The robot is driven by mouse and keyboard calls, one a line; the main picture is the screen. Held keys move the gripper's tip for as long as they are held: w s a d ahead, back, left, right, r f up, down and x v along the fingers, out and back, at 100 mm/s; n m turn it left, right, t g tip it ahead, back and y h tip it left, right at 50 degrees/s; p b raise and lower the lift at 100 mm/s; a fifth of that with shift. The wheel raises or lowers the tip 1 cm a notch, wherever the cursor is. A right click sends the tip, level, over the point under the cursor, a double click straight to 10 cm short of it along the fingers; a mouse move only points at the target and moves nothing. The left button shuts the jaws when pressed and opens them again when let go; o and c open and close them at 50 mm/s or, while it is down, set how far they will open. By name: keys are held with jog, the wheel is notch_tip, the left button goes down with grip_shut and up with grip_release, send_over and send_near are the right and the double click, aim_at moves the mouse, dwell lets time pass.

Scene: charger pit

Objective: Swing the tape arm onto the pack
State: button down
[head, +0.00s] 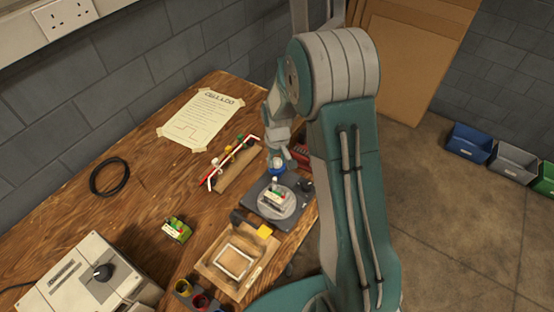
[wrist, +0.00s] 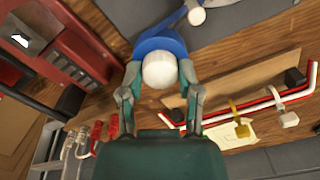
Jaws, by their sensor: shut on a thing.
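The tape arm shows in the wrist view as a blue part (wrist: 152,47) with a round white knob (wrist: 159,70). My gripper (wrist: 160,78) has one finger on each side of the knob and is shut on it. In the head view my gripper (head: 279,158) is at the far edge of the grey fixture, with the blue part (head: 277,169) just under it. The pack (head: 274,199), white and green, sits on a round grey plate on this fixture (head: 258,184), nearer the camera than the blue part. My fingertips are partly hidden in the head view.
A wooden tray (head: 214,266) with a white frame stands in front of the fixture. A green block (head: 175,229) lies to its left. Red and white rods (head: 231,161) lie behind. A grey machine (head: 84,280) is at front left.

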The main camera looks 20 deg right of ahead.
aim_at(277, 160)
jog(key=shift+n, duration=0.8)
jog(key=shift+f, duration=0.1)
jog(key=shift+c, duration=1.5)
grip_release()
notch_tip(277, 160, up, 12)
jog(key=shift+a, duration=0.1)
